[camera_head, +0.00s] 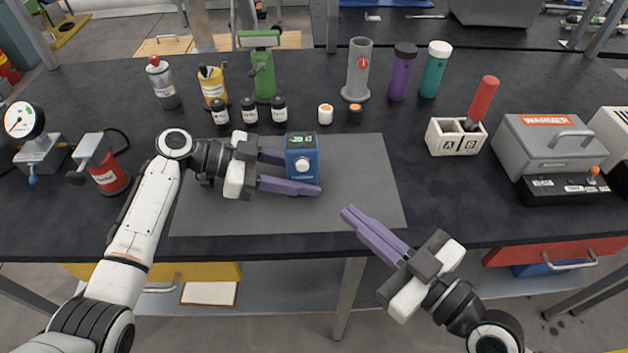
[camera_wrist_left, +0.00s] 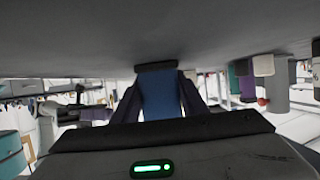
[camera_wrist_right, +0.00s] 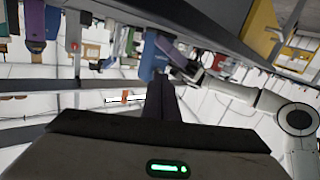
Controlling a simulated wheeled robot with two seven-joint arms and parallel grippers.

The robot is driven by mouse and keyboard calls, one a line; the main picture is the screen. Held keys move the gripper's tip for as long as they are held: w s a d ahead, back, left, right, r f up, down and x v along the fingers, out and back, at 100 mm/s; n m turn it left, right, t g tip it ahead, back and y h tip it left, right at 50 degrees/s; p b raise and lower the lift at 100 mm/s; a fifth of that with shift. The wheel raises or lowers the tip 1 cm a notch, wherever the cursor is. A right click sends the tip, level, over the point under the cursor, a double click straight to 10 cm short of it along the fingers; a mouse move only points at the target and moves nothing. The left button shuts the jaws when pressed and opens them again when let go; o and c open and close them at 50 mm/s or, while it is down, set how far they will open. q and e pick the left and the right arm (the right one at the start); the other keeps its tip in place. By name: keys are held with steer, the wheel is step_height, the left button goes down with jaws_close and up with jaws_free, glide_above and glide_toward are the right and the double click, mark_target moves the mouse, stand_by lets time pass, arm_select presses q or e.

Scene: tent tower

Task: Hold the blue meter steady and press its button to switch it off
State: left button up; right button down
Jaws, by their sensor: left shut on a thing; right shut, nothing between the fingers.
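The blue meter (camera_head: 301,146) stands upright on the grey mat (camera_head: 350,205), with a lit green display at its top and a round white button (camera_head: 302,165) on its front. My left gripper (camera_head: 290,172) is shut on the meter, its purple fingers on either side of it. The meter also shows between the fingers in the left wrist view (camera_wrist_left: 160,97). My right gripper (camera_head: 346,212) is shut and empty, near the front right part of the mat, in front of and apart from the meter. The meter also shows in the right wrist view (camera_wrist_right: 152,60).
Small black-capped bottles (camera_head: 249,112) stand behind the mat. A white A/B box (camera_head: 455,137) with a red-handled tool and a grey warmer (camera_head: 550,147) stand to the right. A red device (camera_head: 108,172) stands left. The mat's right part is clear.

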mark_target(303, 166)
steer(key=s+n, duration=0.1)
steer(key=n, duration=0.4)
steer(key=s+r+n, duration=0.1)
steer(key=s+n, duration=0.1)
steer(key=n, duration=0.4)
steer(key=s+n+y, duration=0.1)
steer(key=s+n, duration=0.1)
steer(key=n, duration=0.4)
steer(key=shift+s+a+r, duration=0.15)
steer(key=shift+a+r, duration=0.2)
steer(key=shift+r, duration=0.05)
steer(key=x, duration=1)
steer(key=shift+r, duration=0.2)
steer(key=w, duration=0.3)
steer(key=shift+w+d, duration=0.1)
steer(key=shift+w, duration=0.4)
